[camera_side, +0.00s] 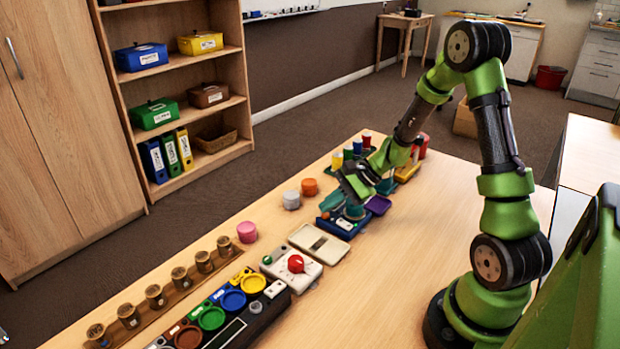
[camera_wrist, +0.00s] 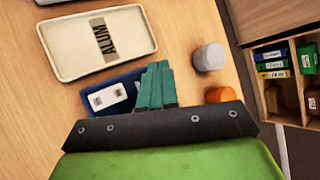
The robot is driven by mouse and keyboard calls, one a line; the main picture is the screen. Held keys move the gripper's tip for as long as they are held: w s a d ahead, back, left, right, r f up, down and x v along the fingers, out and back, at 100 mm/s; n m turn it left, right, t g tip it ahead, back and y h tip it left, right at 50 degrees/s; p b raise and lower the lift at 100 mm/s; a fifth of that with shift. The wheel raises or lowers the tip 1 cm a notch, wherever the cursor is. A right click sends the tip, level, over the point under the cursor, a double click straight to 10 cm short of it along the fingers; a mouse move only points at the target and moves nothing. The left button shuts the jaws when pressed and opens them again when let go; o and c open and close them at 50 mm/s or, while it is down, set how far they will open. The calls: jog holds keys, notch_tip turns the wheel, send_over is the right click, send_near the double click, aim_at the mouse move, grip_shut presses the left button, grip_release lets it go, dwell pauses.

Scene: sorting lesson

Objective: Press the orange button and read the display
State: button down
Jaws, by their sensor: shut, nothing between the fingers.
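My gripper (camera_side: 354,212) is shut and empty, with its teal fingers pressed together in the wrist view (camera_wrist: 157,80). It hangs over or against a blue unit (camera_side: 340,230) on the table; I cannot tell whether it touches. The unit's blue top (camera_wrist: 122,82) shows beside the fingers, with a white switch-like part (camera_wrist: 107,98). An orange cylinder (camera_side: 309,187) stands behind the unit and is partly hidden by my gripper in the wrist view (camera_wrist: 220,95). I cannot tell whether it is a button. No lit display is readable; my gripper hides part of the blue unit.
A cream tray labelled ALUM (camera_wrist: 100,40) lies beside the blue unit. A grey cylinder (camera_side: 291,200) and a pink one (camera_side: 247,232) stand behind. Bare table lies toward my base.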

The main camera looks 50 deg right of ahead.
aim_at(329, 215)
jog(key=shift+f, duration=0.5)
dwell(0.7)
jog(key=shift+r, duration=0.9)
jog(key=shift+r, duration=2.5)
